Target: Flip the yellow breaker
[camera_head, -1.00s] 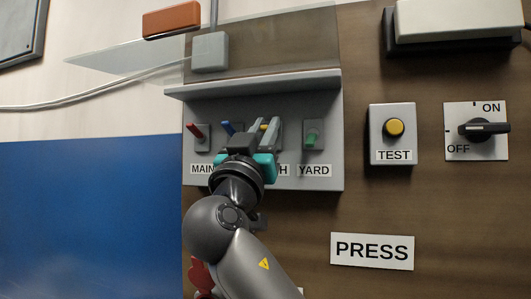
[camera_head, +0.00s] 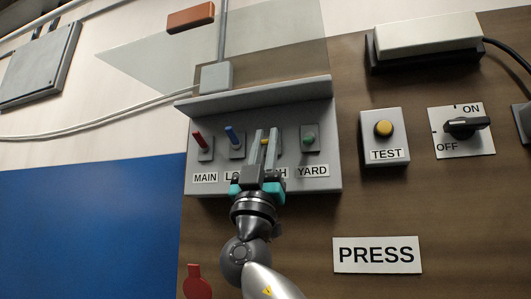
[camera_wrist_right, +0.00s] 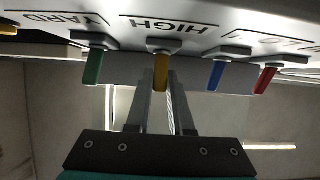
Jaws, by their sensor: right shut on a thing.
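The yellow breaker lever (camera_head: 264,141) is third from the left on a grey breaker panel (camera_head: 260,104), above the label ending in "H". In the right wrist view the yellow lever (camera_wrist_right: 161,68) hangs beside the label "HIGH". My right gripper (camera_head: 264,140) reaches up from below, its two fingers on either side of this lever and shut on it. In the right wrist view the fingers (camera_wrist_right: 163,84) also flank the lever. The fingers hide much of its base and part of its label. My left gripper is not in view.
Close neighbours are the blue lever (camera_head: 232,136) to the left and the green lever (camera_head: 309,140) to the right. A red lever (camera_head: 200,139) is farther left. A shelf-like hood juts out above. A TEST button box (camera_head: 384,152) and an ON/OFF rotary switch (camera_head: 466,125) stand to the right.

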